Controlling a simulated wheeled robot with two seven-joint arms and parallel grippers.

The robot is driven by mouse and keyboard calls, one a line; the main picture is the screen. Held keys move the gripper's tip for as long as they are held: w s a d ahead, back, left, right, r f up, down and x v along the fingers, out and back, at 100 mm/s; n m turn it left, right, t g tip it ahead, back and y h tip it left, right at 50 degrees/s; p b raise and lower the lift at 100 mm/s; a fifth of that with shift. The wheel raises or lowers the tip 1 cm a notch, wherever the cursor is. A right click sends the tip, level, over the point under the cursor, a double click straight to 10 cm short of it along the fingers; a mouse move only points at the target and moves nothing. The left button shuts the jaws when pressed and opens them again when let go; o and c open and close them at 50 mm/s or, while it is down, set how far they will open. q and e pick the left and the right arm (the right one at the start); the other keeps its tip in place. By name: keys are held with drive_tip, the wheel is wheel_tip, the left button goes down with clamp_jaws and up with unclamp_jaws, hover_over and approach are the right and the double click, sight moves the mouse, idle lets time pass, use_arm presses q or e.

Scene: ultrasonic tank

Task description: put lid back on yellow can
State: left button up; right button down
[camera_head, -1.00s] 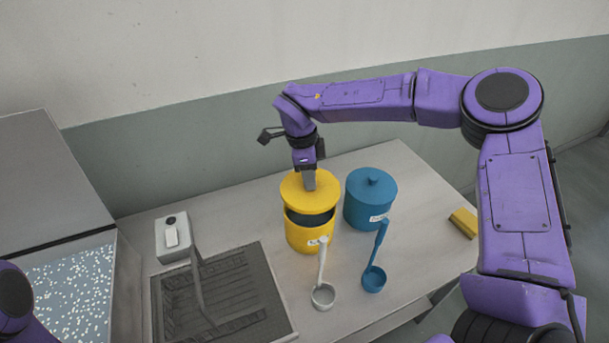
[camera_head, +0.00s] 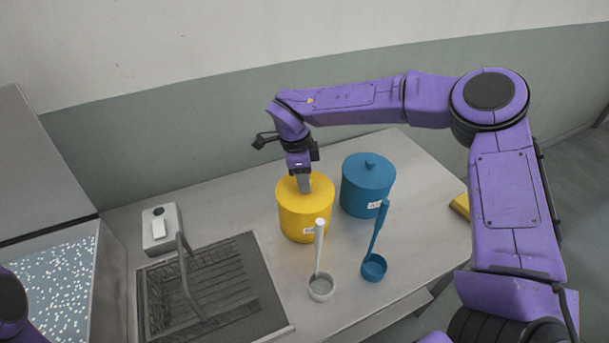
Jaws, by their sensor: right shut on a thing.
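The yellow can (camera_head: 301,221) stands upright on the table, with a white label on its front. Its yellow lid (camera_head: 320,187) sits on the can's top, and no dark opening shows between them. My right gripper (camera_head: 304,185) points down from above and is shut on the lid's knob, which its fingers hide. My left gripper is not in view; only a purple part of my left arm shows at the lower left edge.
A blue lidded can (camera_head: 367,190) stands close on the right. A white ladle (camera_head: 320,286) and a blue ladle (camera_head: 373,267) stand in front. A dark rack (camera_head: 250,285), a small grey box (camera_head: 161,232) and a speckled tank (camera_head: 55,290) lie left. A yellow block (camera_head: 460,206) lies right.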

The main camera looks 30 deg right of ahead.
drive_tip(key=shift+a+r+p, duration=0.1)
drive_tip(key=shift+r+p, duration=0.05)
drive_tip(key=shift+p, duration=0.55)
idle(0.8)
drive_tip(key=shift+f, duration=0.25)
idle(0.7)
drive_tip(key=shift+p, duration=0.6)
idle(0.4)
drive_tip(key=shift+c, duration=1.3)
unclamp_jaws()
wheel_tip(320, 180, up, 7)
drive_tip(key=p, duration=0.7)
drive_tip(key=shift+r, duration=0.1)
